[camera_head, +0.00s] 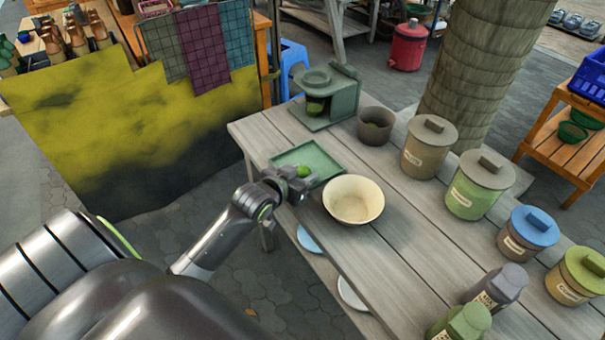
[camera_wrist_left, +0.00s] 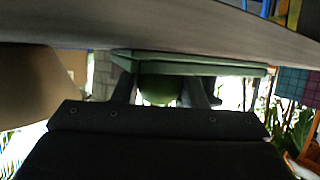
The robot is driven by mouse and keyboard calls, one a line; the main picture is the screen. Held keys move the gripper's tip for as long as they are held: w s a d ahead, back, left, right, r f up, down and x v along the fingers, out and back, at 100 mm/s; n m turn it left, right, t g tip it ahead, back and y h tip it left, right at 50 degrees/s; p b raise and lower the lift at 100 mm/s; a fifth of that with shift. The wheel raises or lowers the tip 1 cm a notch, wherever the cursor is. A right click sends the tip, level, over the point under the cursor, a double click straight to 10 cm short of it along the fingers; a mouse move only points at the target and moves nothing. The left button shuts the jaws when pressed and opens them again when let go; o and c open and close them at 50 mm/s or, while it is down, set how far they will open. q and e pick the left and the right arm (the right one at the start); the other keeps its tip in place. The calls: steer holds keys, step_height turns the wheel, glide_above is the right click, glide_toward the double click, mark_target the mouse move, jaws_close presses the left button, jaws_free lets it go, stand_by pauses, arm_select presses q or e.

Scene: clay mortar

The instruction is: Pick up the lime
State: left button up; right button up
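The small green lime (camera_head: 303,171) shows at the tip of my left gripper (camera_head: 294,181), over the near edge of a flat green tray (camera_head: 285,158). In the left wrist view the picture is upside down. There the lime (camera_wrist_left: 158,90) lies between my two fingers, with the tray edge (camera_wrist_left: 190,67) behind it. The fingers flank the lime closely, but I cannot tell whether both press on it. I also cannot tell whether the lime touches the tray. My right gripper is not in view.
A cream bowl (camera_head: 353,200) stands just right of the gripper on the wooden table (camera_head: 405,255). A green press-like stand (camera_head: 330,98) and a brown pot (camera_head: 375,126) are behind. Several lidded jars (camera_head: 478,185) line the right side.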

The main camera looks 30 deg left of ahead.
arm_select(q)
steer(key=shift+c, duration=0.7)
step_height(320, 180, up, 10)
steer(key=shift+p, duration=0.8)
steer(key=s+d+r+m+g+h+p, duration=0.25)
steer(key=s+d+r+m+h, duration=0.4)
steer(key=s+d, duration=0.6)
steer(key=n+t+y+b, duration=0.2)
steer(key=n+y+b, duration=0.1)
steer(key=n+y, duration=0.3)
glide_above(302, 169)
steer(key=f, duration=0.6)
steer(key=shift+s+d+f, duration=0.2)
steer(key=shift+d+f, duration=0.05)
steer(key=shift+d, duration=0.05)
steer(key=shift+w+a+n+t+y, duration=0.2)
steer(key=shift+a+n+t+y, duration=0.05)
steer(key=shift+a, duration=0.1)
